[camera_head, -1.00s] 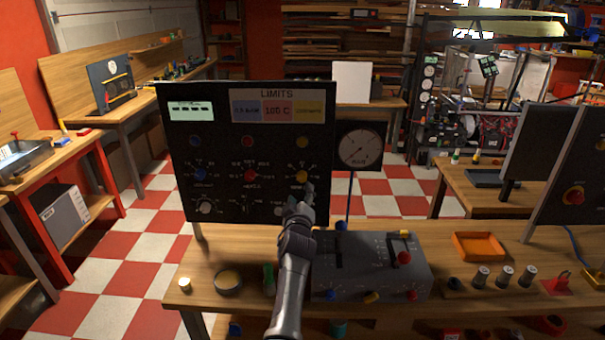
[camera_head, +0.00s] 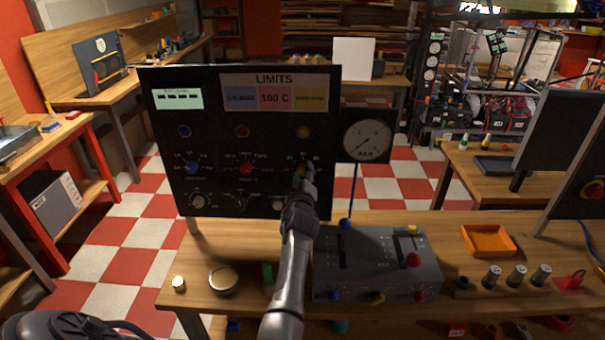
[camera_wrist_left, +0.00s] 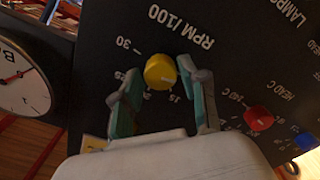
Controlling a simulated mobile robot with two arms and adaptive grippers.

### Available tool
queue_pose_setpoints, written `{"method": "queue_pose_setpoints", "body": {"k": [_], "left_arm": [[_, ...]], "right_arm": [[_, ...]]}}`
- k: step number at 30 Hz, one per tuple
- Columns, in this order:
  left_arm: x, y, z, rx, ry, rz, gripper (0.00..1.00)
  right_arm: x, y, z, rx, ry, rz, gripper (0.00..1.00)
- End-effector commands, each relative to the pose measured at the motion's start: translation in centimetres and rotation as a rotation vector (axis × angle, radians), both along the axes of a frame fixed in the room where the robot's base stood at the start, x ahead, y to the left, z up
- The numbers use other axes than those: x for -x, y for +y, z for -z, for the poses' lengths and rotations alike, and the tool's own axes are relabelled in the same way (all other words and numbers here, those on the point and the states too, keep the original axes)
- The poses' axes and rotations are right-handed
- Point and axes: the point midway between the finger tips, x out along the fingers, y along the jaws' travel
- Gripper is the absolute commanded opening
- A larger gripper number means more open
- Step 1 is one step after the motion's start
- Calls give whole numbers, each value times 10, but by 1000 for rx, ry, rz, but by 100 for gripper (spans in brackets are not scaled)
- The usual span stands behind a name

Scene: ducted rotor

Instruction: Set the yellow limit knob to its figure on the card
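The yellow limit knob (camera_wrist_left: 160,71) sits on the black panel (camera_head: 160,130) beside the RPM/100 lettering; 30 and 15 are readable on its scale. Its pale mark appears towards the 15 side. My left gripper (camera_wrist_left: 161,80) is open, its two teal-lined fingers on either side of the knob with gaps showing. In the head view, my left gripper (camera_head: 305,172) covers much of this knob. The LIMITS card (camera_head: 274,93) has blue, pink and yellow fields. The pink one reads 100 C; the yellow field's figure (camera_head: 312,98) is too blurred to read. My right gripper is out of view.
A red knob (camera_head: 246,168) and a blue knob (camera_head: 192,167) are left of the yellow one. A round gauge (camera_head: 367,139) stands close on the right. Below is a grey control box (camera_head: 375,265) with levers. An orange tray (camera_head: 487,241) lies further right.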

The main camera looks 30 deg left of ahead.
Motion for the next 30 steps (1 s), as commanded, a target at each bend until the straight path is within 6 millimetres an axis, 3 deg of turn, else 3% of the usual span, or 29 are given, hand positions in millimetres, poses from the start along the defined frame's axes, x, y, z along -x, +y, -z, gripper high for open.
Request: {"method": "queue_pose_setpoints", "body": {"k": [1,6,7,19,30], "left_arm": [[0,0,0,0,0,0,30],[0,0,0,0,0,0,1],[0,0,0,0,0,0,0],[0,1,0,-77,44,0,0],[0,0,0,-339,202,-1,0]], "right_arm": [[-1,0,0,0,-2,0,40],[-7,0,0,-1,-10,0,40],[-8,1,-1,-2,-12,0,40],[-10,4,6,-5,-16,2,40],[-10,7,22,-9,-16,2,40]]}}
